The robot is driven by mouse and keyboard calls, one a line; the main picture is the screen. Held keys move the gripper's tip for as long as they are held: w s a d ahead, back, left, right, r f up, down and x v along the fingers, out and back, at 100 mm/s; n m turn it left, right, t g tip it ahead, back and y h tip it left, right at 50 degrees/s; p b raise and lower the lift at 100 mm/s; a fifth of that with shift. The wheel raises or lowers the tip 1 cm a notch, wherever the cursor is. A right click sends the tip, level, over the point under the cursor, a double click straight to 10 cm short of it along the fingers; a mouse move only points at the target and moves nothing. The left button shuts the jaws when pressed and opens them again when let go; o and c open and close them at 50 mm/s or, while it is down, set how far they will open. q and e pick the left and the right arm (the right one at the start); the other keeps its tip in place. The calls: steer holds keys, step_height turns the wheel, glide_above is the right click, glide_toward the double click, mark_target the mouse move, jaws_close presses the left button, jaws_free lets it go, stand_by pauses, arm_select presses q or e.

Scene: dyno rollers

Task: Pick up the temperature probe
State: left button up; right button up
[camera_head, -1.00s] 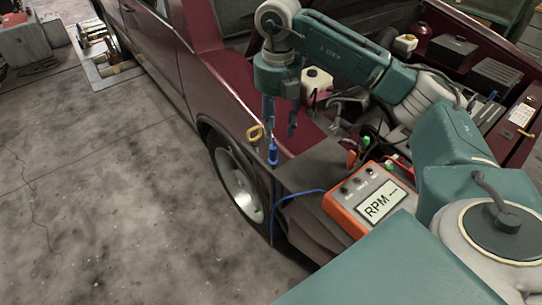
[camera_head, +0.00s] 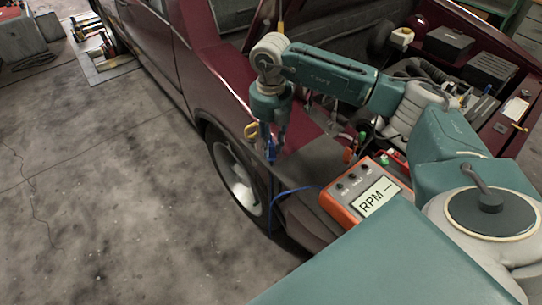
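My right gripper (camera_head: 274,144) points down right at the blue piece. Its two fingers look apart, the left one overlapping the top of the blue piece; I cannot tell whether they touch. My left gripper is not in view.
The dark red car (camera_head: 215,85) with its open engine bay fills the middle and right. Its front wheel (camera_head: 236,178) is below the gripper. Dyno rollers (camera_head: 100,50) lie on the floor at the back left.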

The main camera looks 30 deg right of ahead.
jaws_close()
